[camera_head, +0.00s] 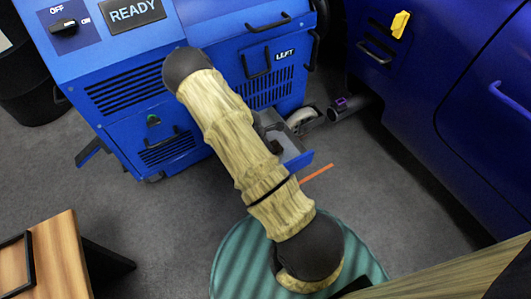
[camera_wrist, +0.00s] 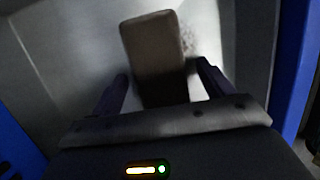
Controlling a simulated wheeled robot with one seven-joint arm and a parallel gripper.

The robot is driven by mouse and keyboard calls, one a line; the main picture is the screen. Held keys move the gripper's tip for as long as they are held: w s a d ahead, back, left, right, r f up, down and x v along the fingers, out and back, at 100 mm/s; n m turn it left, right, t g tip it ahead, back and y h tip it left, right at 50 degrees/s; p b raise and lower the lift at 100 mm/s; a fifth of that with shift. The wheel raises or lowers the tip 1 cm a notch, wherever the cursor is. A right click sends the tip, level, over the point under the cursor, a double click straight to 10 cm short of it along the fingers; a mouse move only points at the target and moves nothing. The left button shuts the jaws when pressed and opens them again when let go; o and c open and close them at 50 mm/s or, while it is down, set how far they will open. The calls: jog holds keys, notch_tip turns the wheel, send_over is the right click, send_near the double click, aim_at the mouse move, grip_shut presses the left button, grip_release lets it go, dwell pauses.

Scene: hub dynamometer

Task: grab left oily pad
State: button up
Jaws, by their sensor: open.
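A brownish, block-shaped oily pad (camera_wrist: 152,38) lies on the grey floor of an open drawer (camera_wrist: 60,45) in the wrist view. A dark smudge shows on the floor beside it. My gripper (camera_wrist: 162,70) is open, with one finger on each side of the pad's near end. Gaps show between fingers and pad; the near end is in shadow. My arm hides most of my gripper (camera_head: 268,131) and the pad there.
The blue machine (camera_head: 190,20) has a READY sign and an OFF/ON knob (camera_head: 66,27). A wooden table (camera_head: 62,245) is at lower left.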

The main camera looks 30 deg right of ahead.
jog(key=c, duration=1.1)
notch_tip(320, 180, up, 28)
jog(key=p, duration=2.1)
